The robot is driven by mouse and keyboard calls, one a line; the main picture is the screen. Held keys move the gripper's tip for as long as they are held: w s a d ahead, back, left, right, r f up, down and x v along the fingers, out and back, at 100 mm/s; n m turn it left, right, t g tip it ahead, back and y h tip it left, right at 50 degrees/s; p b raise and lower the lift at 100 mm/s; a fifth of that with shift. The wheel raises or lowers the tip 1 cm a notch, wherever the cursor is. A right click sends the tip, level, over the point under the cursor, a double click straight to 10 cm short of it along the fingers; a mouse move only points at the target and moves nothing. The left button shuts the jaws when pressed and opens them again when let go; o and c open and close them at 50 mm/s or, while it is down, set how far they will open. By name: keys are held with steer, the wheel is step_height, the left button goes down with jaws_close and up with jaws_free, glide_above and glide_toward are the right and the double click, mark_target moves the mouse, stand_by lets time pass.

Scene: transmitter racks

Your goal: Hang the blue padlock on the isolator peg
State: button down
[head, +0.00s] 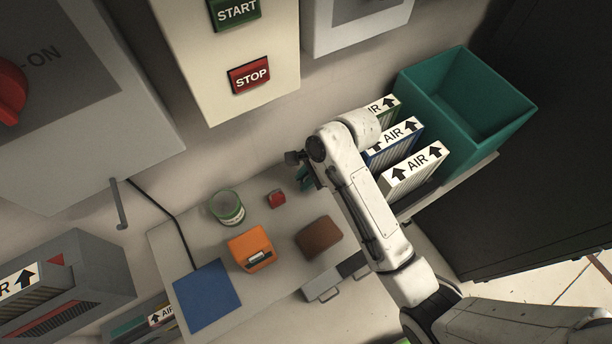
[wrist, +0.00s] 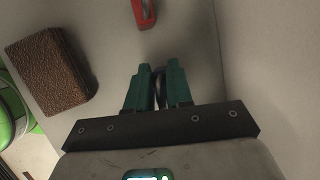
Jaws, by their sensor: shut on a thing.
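My gripper (wrist: 159,72) has teal fingers shut on a thin grey curved piece (wrist: 160,88), which looks like a padlock shackle. No blue padlock body shows; it is hidden behind the fingers or too dark to tell. In the head view my gripper (head: 304,178) is mostly hidden by my arm, above the back right of the grey bench. At the left, a bent grey rod (head: 121,207) hangs below the grey box with the red knob. It may be the isolator peg; I cannot be sure.
On the bench (head: 185,240) are a small red thing (head: 276,199), a green-and-white can (head: 227,207), an orange device (head: 251,249), a brown block (head: 319,237) and a blue flat square (head: 206,295). AIR filters (head: 413,170) and a teal bin (head: 465,100) stand right.

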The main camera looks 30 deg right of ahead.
steer(key=shift+f, duration=0.1)
steer(key=c, duration=1)
jaws_free()
steer(key=shift+f, duration=0.1)
steer(key=shift+f+b, duration=0.3)
steer(key=shift+b, duration=0.85)
steer(key=v, duration=0.3)
steer(key=p+v, duration=0.1)
steer(key=v, duration=0.3)
steer(key=p+v, duration=0.1)
steer(key=v, duration=0.3)
steer(key=shift+w+a+r, duration=0.1)
steer(key=shift+a+r, duration=0.1)
steer(key=shift+r, duration=0.15)
